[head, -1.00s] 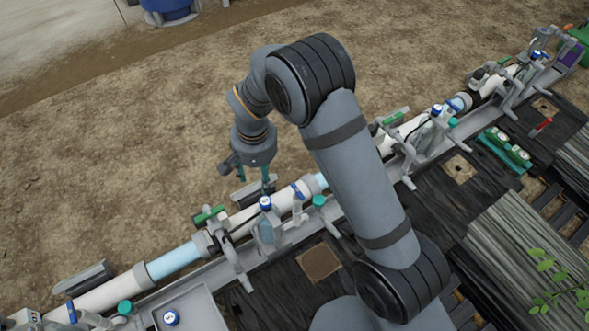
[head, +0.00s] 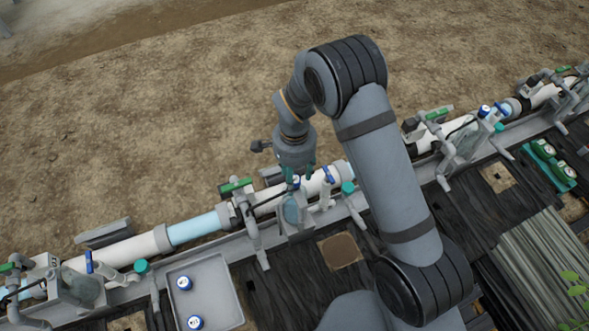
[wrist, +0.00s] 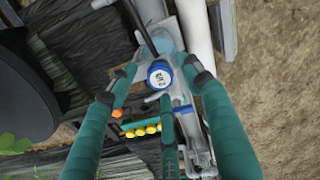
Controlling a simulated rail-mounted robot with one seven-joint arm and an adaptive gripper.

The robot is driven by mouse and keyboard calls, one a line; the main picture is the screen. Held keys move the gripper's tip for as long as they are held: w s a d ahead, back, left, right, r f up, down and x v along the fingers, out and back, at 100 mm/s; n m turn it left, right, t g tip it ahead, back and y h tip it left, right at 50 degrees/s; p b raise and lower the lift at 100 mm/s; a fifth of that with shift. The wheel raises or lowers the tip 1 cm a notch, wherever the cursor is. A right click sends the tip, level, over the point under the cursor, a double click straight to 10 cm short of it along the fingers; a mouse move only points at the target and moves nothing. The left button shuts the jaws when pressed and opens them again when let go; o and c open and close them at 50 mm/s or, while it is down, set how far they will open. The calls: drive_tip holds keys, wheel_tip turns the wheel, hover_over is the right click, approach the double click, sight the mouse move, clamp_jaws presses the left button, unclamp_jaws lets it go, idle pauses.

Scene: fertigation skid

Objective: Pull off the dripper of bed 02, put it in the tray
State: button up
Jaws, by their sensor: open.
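My gripper (head: 300,177) is open, its teal fingers pointing down at the middle station of the pipe line. A dripper with a round blue cap and white label (wrist: 159,75) stands between the spread fingers in the wrist view, with no clear grip on it. In the head view its cap (head: 294,181) is partly hidden by the fingers. The label is too small to read surely. The grey tray (head: 214,272) lies at the lower left and holds two blue-capped drippers, one at the back (head: 184,283) and one nearer (head: 195,322).
A blue valve handle (head: 329,174) and a teal cap (head: 348,187) stand close right of my gripper. A green-marked clamp (head: 236,186) is to its left. Another station (head: 466,134) is at the right. Bare soil lies behind the pipe.

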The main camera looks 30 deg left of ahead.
drive_tip(key=shift+f, duration=0.9)
drive_tip(key=shift+c, duration=1.3)
clamp_jaws()
drive_tip(key=shift+r, duration=0.2)
drive_tip(key=shift+r+p, duration=0.95)
drive_tip(key=shift+r, duration=0.45)
wheel_tip(320, 180, up, 6)
drive_tip(key=p, duration=0.4)
drive_tip(key=shift+p, duration=0.3)
